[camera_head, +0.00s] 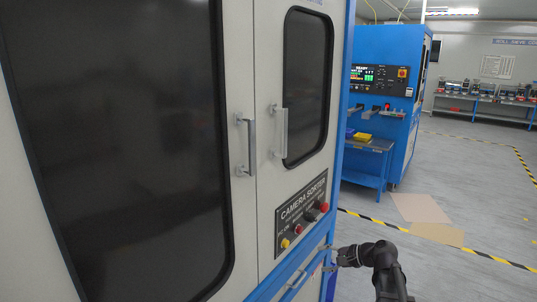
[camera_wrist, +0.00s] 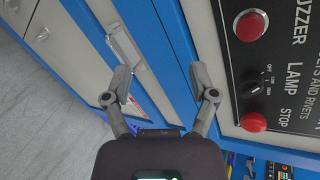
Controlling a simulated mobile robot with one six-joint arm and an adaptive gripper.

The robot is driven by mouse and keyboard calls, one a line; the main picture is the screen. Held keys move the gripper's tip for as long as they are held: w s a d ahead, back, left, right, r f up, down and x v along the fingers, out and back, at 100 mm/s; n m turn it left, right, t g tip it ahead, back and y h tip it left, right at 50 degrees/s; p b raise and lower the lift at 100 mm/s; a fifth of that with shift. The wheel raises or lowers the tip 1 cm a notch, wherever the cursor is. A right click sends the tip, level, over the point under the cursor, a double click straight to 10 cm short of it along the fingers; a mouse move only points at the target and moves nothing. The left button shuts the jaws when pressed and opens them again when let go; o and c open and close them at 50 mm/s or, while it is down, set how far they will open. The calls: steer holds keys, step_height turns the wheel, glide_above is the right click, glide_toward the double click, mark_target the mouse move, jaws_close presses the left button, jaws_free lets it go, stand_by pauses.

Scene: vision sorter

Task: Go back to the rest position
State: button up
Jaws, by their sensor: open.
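My gripper (camera_head: 328,257) is at the lower right of the head view, beside the lower front of the camera sorter (camera_head: 265,190). In the wrist view my gripper (camera_wrist: 160,72) is open with its fingers spread and nothing between them. A grey bar handle (camera_wrist: 124,52) on the blue-edged front lies beyond the left finger; I cannot tell if they touch. The sorter's control panel (camera_head: 302,213) with red and yellow buttons is just above my gripper. It fills the right of the wrist view, with a red button (camera_wrist: 251,25) and a black knob.
The sorter's two door handles (camera_head: 246,145) stick out above. Another blue machine (camera_head: 408,150) stands behind, with a blue table (camera_head: 365,180) holding yellow and blue trays. Flat brown sheets (camera_head: 420,208) lie on the floor by striped tape. The grey floor at right is open.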

steer(key=s+a+f+n+g+h+p, duration=0.1)
steer(key=s+f+n+g+h+p, duration=0.2)
steer(key=s+n+h, duration=0.7)
steer(key=shift+s+f+n+g+h+p, duration=0.35)
steer(key=shift+s+f+g+h, duration=0.35)
steer(key=shift+s+f+g, duration=1.55)
steer(key=shift+s+r+t, duration=0.55)
steer(key=shift+s+t, duration=0.1)
steer(key=shift+t, duration=0.2)
steer(key=shift+c, duration=1.2)
steer(key=shift+d, duration=0.1)
